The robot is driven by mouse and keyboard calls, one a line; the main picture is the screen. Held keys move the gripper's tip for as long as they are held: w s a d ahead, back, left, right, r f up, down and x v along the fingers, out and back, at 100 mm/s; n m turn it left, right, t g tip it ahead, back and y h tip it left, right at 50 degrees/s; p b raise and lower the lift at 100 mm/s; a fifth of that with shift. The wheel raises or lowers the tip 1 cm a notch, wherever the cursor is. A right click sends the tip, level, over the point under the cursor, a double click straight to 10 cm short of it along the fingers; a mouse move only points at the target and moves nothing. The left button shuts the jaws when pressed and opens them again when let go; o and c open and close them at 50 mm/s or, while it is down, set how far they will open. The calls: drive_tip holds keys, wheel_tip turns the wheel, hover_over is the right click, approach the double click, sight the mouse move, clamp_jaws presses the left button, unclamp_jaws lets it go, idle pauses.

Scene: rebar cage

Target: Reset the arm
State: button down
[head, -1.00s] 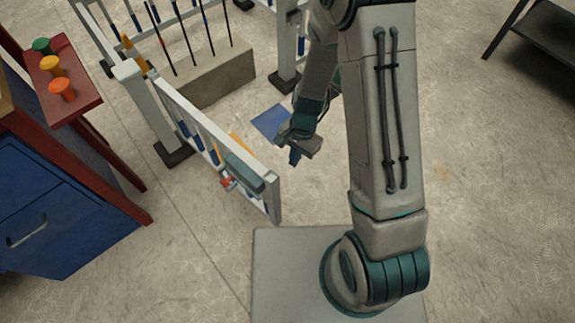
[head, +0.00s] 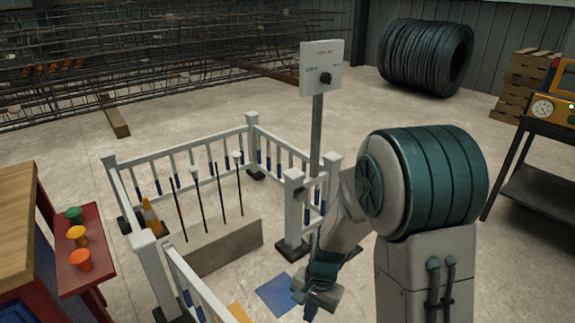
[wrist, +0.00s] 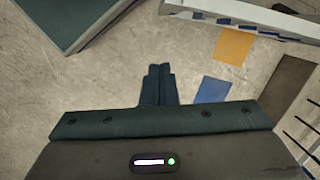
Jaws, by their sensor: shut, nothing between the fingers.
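My gripper (head: 318,300) is low in the head view, in front of the gate posts and just right of a blue floor square (head: 278,294). In the wrist view my gripper (wrist: 158,72) has its two dark fingers together, with nothing between them, over bare concrete. My arm bends at a large teal-banded joint at the right of the head view and reaches down and left to the gripper. The blue square also shows in the wrist view (wrist: 212,90), right of the fingers, with an orange square (wrist: 232,46) beyond it.
A white railing (head: 180,148) encloses a concrete block (head: 215,247) with several upright rods. A sign post (head: 317,130) stands behind my gripper. A workbench (head: 25,215) with coloured knobs is at left. A dark cart (head: 540,180) is at right. Open floor lies beyond the railing.

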drive_tip(key=s+d+r+n+t+p, duration=0.1)
drive_tip(key=r+p, duration=0.4)
drive_tip(key=r, duration=0.7)
drive_tip(key=s+d+r+n+t+h+p, duration=0.1)
drive_tip(key=s+d+r+n+p, duration=0.2)
drive_tip(key=r, duration=0.9)
drive_tip(key=s+d+r+n+t+p, duration=0.2)
drive_tip(key=s+d+r+p, duration=0.3)
drive_tip(key=r, duration=0.8)
drive_tip(key=s+p, duration=0.1)
drive_tip(key=p, duration=0.2)
drive_tip(key=shift+d+h, duration=0.2)
drive_tip(key=shift+h, duration=0.1)
